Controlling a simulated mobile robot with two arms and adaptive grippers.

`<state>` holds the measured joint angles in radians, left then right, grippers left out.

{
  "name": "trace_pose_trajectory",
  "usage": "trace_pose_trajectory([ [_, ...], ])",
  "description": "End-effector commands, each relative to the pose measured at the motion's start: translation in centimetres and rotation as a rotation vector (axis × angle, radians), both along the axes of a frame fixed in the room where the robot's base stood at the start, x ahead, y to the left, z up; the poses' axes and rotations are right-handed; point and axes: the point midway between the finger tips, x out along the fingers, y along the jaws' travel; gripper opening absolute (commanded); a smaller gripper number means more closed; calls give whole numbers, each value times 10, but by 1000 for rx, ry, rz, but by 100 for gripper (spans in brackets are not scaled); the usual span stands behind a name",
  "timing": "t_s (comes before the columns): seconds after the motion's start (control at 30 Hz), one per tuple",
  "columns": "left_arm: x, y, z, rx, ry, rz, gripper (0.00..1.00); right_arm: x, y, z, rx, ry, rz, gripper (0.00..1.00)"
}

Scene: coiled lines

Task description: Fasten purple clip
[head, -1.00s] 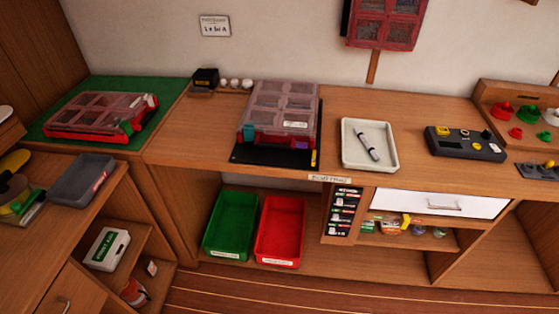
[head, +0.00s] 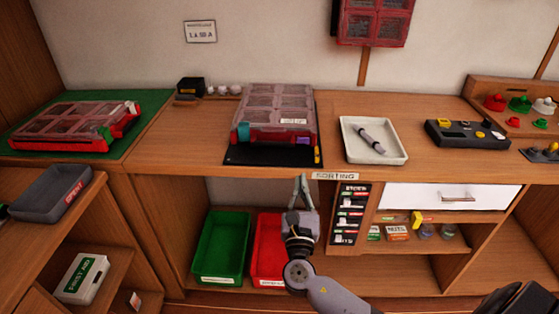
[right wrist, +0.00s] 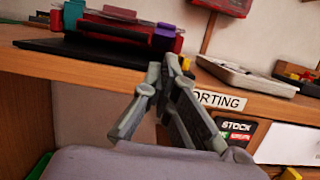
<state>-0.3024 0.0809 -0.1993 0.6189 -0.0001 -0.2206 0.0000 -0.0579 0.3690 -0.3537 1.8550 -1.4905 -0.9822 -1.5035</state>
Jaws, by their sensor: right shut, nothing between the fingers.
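The purple clip (head: 304,140) is at the right end of the front of a red case with a clear lid (head: 273,115). The case lies on a black mat (head: 262,156) on the bench. In the right wrist view the purple clip (right wrist: 163,33) shows on the case front, with a teal clip (right wrist: 73,13) further left. I cannot tell whether the purple clip is latched. My right gripper (head: 302,180) is in front of the bench edge, below and apart from the clip, shut and empty; its fingertips (right wrist: 172,62) meet in the right wrist view. My left gripper is not in view.
A white tray with a marker (head: 400,155) stands right of the case. A dark control box (head: 467,135) is further right. A second red case (head: 75,127) lies on a green mat at left. Green (head: 207,272) and red bins stand on the shelf below.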

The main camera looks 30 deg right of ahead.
Motion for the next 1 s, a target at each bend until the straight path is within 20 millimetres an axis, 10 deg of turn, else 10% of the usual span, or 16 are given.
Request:
trace_pose_trajectory([
  [0.47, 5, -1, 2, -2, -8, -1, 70, 6, -4, 6, -11, -5, -3, 0],
  [1.0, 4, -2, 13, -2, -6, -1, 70, 75, -47, 27, -9, -4, -3, 0],
])
